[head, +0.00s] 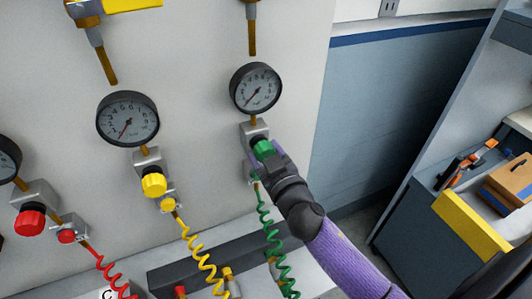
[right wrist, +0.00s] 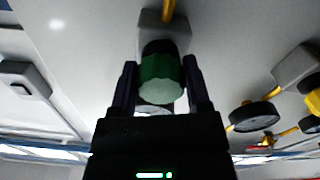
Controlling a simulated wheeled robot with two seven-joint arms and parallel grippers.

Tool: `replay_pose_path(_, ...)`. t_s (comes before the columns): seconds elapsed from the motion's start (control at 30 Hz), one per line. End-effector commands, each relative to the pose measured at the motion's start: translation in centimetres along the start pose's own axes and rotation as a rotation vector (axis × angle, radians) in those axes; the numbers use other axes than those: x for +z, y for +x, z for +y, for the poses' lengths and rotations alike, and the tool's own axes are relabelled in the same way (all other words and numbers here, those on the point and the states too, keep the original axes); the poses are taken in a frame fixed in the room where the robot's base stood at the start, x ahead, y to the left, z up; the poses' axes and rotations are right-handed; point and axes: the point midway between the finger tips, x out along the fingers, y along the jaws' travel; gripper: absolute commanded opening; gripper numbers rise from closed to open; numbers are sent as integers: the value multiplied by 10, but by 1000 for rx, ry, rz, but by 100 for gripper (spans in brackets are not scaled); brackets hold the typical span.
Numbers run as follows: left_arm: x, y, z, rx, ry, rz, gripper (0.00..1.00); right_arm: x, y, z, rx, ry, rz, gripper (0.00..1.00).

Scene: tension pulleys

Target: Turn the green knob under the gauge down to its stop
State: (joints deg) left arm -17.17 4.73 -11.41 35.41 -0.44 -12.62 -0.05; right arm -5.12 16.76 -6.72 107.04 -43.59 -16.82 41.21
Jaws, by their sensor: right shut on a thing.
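The green knob (head: 264,149) sits on a grey regulator block below the right-hand round gauge (head: 256,88) on the pale wall panel. My right gripper (head: 268,158) reaches up from the lower right and is shut on the knob. In the right wrist view the green knob (right wrist: 161,78) lies between the two dark fingers, one on each side. The gauge's needle points to the lower left. The gripper partly hides the knob's lower side in the head view. My left gripper is not in view.
A yellow knob (head: 153,184) and a red knob (head: 30,221) sit to the left, each with a smaller knob beside it. Coiled green (head: 271,231), yellow and red hoses hang below. A cabinet with a yellow-fronted drawer (head: 470,228) stands at the right.

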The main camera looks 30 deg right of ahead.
Motion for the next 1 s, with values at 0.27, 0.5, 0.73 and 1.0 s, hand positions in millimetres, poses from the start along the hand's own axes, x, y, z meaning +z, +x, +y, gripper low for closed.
replay_pose_path(0.27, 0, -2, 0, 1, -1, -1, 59, 0, 0, 0, 0, -52, -1, 3)
replay_pose_path(0.5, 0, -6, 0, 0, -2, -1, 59, -1, 0, 1, 0, -211, 0, 3)
replay_pose_path(0.73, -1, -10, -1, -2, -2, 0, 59, -1, 0, 2, 0, -389, 0, 3)
replay_pose_path(1.0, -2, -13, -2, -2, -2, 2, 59, -1, 0, 3, 0, -555, 0, 3)
